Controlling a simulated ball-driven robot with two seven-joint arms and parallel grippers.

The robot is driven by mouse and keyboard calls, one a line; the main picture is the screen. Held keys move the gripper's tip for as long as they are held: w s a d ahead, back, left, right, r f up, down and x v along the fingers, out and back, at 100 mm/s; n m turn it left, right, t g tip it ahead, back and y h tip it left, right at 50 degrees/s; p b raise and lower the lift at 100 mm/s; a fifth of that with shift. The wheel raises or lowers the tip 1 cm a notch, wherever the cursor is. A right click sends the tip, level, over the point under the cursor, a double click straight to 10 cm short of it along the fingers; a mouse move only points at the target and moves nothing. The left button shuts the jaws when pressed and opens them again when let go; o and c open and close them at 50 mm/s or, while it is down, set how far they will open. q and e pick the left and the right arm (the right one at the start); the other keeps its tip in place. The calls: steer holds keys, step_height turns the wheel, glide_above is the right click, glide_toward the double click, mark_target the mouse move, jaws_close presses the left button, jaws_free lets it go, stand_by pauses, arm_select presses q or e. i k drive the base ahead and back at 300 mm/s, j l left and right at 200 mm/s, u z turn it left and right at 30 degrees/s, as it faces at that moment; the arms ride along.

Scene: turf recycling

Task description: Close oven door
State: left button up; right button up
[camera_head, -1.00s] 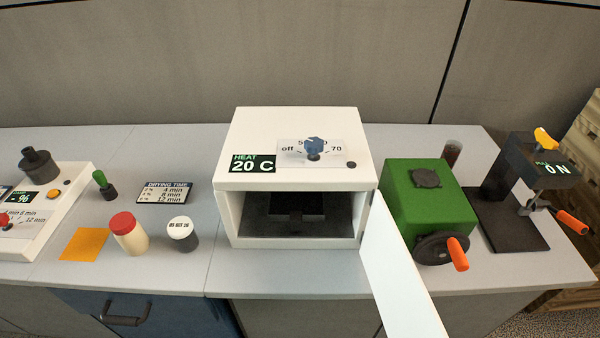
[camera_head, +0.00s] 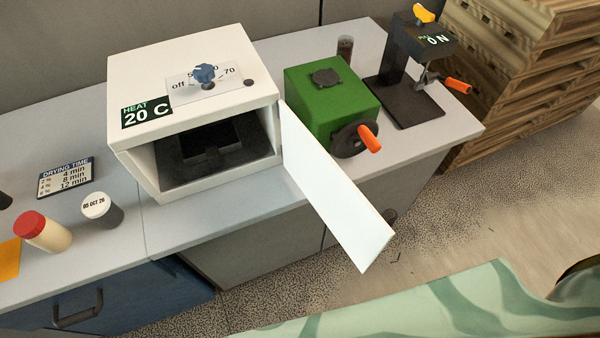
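The white oven (camera_head: 200,60) stands on the grey counter at the upper left of the head view. Its front is open, and a dark tray-like object (camera_head: 212,145) shows inside. The white oven door (camera_head: 330,190) is hinged at the oven's right front edge and swung wide open. It sticks out past the counter's front edge over the floor. The oven's label reads "HEAT 20 C", and a blue knob (camera_head: 206,73) sits on its top. Neither of my grippers is in view.
A green box with an orange-handled crank (camera_head: 330,95) stands right of the oven, with a black press (camera_head: 415,65) beyond it. A jar with a red lid (camera_head: 42,232) and a white-lidded jar (camera_head: 101,210) stand left. Wooden pallets (camera_head: 530,60) are stacked right. A green patterned surface (camera_head: 470,305) is at the bottom right.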

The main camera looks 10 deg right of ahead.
mark_target(361, 231)
steer(key=l+u, duration=0.25)
steer(key=u, duration=0.2)
steer(key=l+u, duration=0.25)
steer(key=u, duration=0.15)
steer(key=k+l+u, duration=0.15)
steer(key=u, duration=0.3)
steer(key=k+l, duration=0.2)
steer(key=l, duration=0.2)
steer(key=k+l, duration=0.2)
steer(key=l, duration=0.2)
steer(key=k+l, duration=0.2)
steer(key=l, duration=0.2)
steer(key=k+l+u, duration=0.1)
steer(key=u, duration=0.25)
steer(key=k+u, duration=0.35)
